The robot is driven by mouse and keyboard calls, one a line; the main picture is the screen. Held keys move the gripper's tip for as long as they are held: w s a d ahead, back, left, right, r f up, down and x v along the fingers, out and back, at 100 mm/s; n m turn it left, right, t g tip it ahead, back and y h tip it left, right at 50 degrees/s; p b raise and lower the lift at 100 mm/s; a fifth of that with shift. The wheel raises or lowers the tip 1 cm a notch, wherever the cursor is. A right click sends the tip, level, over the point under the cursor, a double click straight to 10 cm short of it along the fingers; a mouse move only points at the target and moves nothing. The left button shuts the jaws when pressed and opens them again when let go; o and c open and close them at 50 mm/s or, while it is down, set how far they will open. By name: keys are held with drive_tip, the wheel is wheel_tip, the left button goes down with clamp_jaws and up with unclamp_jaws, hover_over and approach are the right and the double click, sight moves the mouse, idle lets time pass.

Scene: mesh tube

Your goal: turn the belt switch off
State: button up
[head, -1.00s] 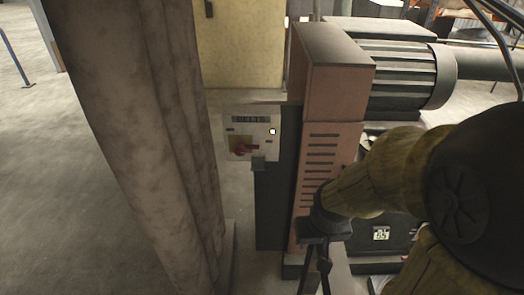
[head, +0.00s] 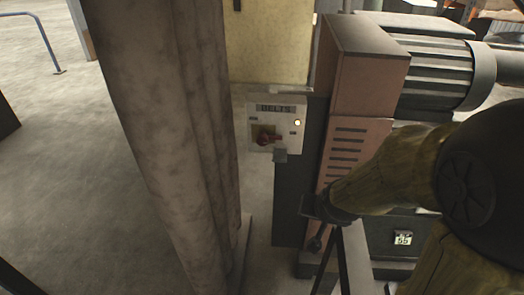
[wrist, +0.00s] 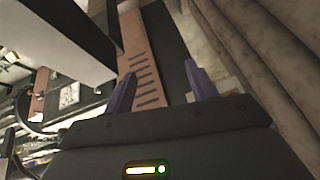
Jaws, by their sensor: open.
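The belt switch (head: 277,122) is a pale box with a dark label strip along its top, beside the dark side of the machine in the head view. The switch is not clearly visible in the wrist view.
A thick mottled column (head: 160,130) stands just left of the switch. An orange-brown machine housing (head: 365,75) with slots and a ribbed motor (head: 440,70) stand to the right. A yellow panel (head: 268,40) is behind. Open floor (head: 50,170) lies left of the column.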

sight(262, 143)
drive_tip(key=w+a+m+t+h+b, duration=0.1)
drive_tip(key=w+a+m+t+b, duration=0.8)
drive_tip(key=a, duration=0.7)
drive_tip(key=w+t+b, duration=0.2)
drive_tip(key=t+b, duration=0.1)
drive_tip(key=shift+a+f, duration=0.2)
drive_tip(key=shift+f, duration=0.15)
drive_tip(key=shift+w, duration=0.25)
drive_tip(key=w, duration=0.5)
drive_tip(key=w+p, duration=0.1)
drive_tip(key=w, duration=0.5)
drive_tip(key=w+p, duration=0.1)
drive_tip(key=w, duration=0.5)
drive_tip(key=shift+w+d, duration=0.1)
drive_tip(key=shift+d, duration=0.2)
drive_tip(key=c, duration=1)
